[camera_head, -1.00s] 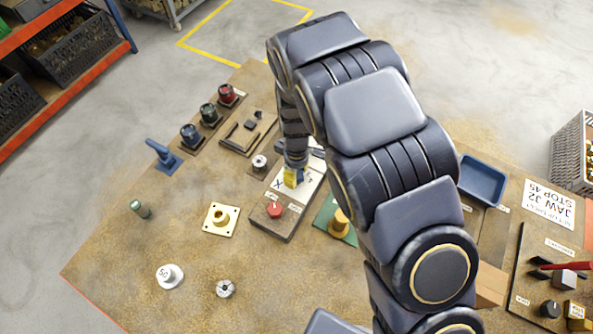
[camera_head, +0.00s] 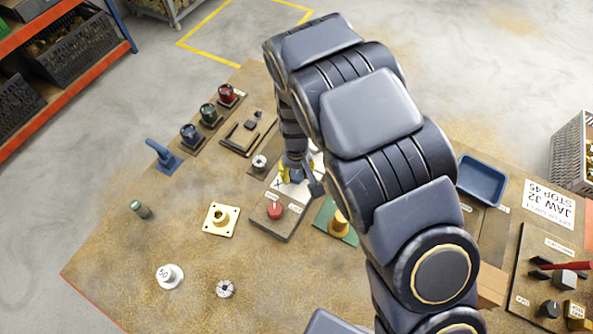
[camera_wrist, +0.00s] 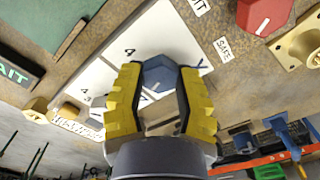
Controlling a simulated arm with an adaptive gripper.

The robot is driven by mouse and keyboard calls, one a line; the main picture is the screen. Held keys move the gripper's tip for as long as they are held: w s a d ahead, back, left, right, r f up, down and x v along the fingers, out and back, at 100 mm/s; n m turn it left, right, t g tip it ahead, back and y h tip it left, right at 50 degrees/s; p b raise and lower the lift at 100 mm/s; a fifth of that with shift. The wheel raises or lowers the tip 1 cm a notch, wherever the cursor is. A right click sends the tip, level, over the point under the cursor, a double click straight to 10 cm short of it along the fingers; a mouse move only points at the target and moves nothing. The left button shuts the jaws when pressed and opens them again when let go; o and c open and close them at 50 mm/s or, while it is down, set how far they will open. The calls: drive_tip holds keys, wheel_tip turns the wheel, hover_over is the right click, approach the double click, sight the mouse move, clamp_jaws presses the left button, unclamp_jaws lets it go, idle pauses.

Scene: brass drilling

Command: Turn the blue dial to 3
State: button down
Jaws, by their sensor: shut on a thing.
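The blue dial (camera_wrist: 158,72) sits on a white plate (camera_wrist: 106,68) printed with numbers. In the wrist view my gripper (camera_wrist: 160,82) has its yellow fingers on both sides of the dial, shut on it. A "4" shows on the plate just left of the dial, and smaller marks show lower left. Which number the dial points to cannot be told. In the head view my gripper (camera_head: 292,168) is down over the white plate (camera_head: 290,191), and my arm and fingers hide the dial.
A red knob (camera_head: 275,210) stands on the same board, close in front of the plate. A yellow flange (camera_head: 221,219) lies to the left, and a green plate with a brass post (camera_head: 341,222) to the right.

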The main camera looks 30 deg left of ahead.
sight(297, 174)
drive_tip(key=m, duration=0.4)
drive_tip(key=shift+m, duration=0.3)
drive_tip(key=m, duration=0.4)
idle(0.3)
drive_tip(key=c, duration=0.7)
unclamp_jaws()
drive_tip(key=shift+o, duration=0.2)
wheel_tip(297, 174, up, 12)
